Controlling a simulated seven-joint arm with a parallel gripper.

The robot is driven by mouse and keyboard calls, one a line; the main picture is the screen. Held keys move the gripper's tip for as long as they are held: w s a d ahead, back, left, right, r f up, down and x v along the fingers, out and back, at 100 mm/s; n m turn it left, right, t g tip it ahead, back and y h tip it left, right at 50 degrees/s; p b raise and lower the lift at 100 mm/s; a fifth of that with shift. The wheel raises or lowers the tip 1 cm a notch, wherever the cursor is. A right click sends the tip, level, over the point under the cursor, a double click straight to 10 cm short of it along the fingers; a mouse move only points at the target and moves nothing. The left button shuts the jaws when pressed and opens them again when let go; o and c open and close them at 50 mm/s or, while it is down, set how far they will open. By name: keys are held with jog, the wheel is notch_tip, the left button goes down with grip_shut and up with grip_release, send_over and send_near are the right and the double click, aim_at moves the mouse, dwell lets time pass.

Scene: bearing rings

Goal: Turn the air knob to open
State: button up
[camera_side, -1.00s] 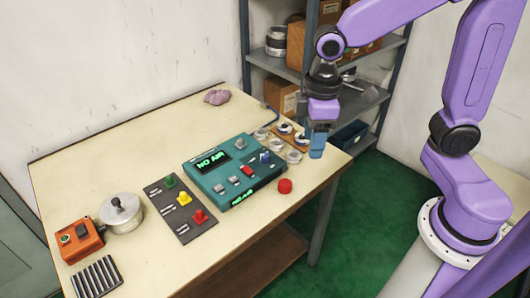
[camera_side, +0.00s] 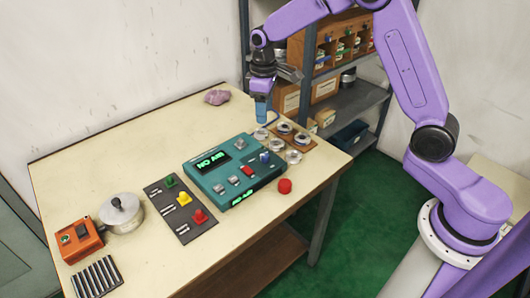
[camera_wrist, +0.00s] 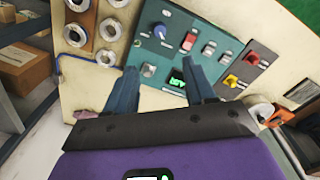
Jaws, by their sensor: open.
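The teal control box (camera_side: 207,178) stands on the table, with a lit display (camera_side: 212,161) that reads "NO AIR" in green. A blue knob (camera_side: 264,157), which looks like the air knob, is at the box's right end. In the wrist view the blue knob (camera_wrist: 159,31) has a pale pointer and stands beyond the fingertips. My gripper (camera_side: 261,112) is open and empty, above the table behind the box's right end, apart from the knob. In the wrist view its two blue fingers (camera_wrist: 158,85) are spread, with the box between and beyond them.
Several metal rings (camera_side: 293,157) lie beside the box, some on a wooden board (camera_side: 303,143). A red button (camera_side: 285,186) is at the box's front right. A dark panel with coloured switches (camera_side: 170,208) lies left. A shelf (camera_side: 352,103) stands behind. The table's left back is clear.

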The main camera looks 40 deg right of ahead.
aim_at(265, 155)
jog(key=f, duration=1.6)
jog(key=shift+w+d+f, duration=0.15)
jog(key=shift+d+f, duration=0.05)
grip_shut()
